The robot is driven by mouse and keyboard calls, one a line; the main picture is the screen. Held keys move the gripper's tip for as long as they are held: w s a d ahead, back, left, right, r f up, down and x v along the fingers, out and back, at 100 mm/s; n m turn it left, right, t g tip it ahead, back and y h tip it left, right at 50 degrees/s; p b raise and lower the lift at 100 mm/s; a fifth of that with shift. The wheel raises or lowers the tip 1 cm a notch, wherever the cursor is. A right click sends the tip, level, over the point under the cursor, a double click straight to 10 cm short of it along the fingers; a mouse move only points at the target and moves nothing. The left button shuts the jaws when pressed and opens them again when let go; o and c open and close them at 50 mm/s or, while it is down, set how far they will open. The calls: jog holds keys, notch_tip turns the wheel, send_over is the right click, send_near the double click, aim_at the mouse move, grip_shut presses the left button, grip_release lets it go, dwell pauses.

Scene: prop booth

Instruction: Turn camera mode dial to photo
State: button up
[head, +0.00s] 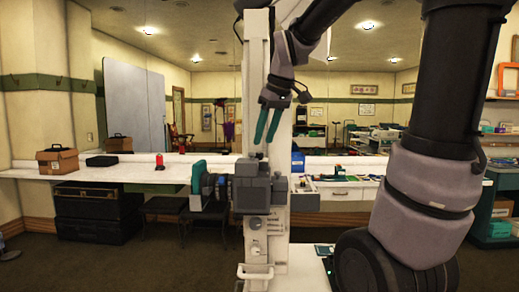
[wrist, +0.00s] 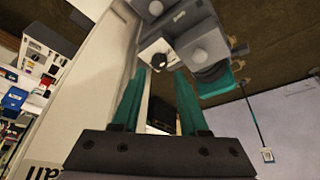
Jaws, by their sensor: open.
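A dark grey camera (head: 258,187) is mounted on a tall white post, with its lens and a teal part facing left in the head view. In the wrist view the grey camera body (wrist: 203,42) fills the top middle. A round pale dial (wrist: 154,50) with a dark mark shows on it, just beyond my fingertips; I cannot read its setting. My gripper (head: 264,139) has teal fingers and hangs above the camera, pointing down. In the wrist view my gripper (wrist: 154,76) is open, with nothing between the fingers and a gap to the dial.
The white post (head: 257,75) stands right behind the gripper. A long white counter (head: 130,172) carries a brown box (head: 58,160), a black case (head: 101,161) and a red item (head: 160,162). Dark trunks (head: 95,210) stand below it. Open floor lies at the front left.

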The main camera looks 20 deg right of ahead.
aim_at(258, 154)
jog(key=shift+x, duration=2.2)
grip_shut()
jog(key=shift+m, duration=0.3)
jog(key=m+h, duration=0.1)
jog(key=m, duration=0.1)
jog(key=m+h, duration=0.1)
jog(key=m, duration=0.2)
jog(key=shift+a+t, duration=0.2)
jog(key=shift+t, duration=0.1)
jog(key=m+h, duration=0.1)
jog(key=m, duration=0.2)
jog(key=m+h, duration=0.1)
jog(key=m, duration=0.2)
jog(key=shift+a, duration=0.25)
jog(key=shift+g, duration=0.5)
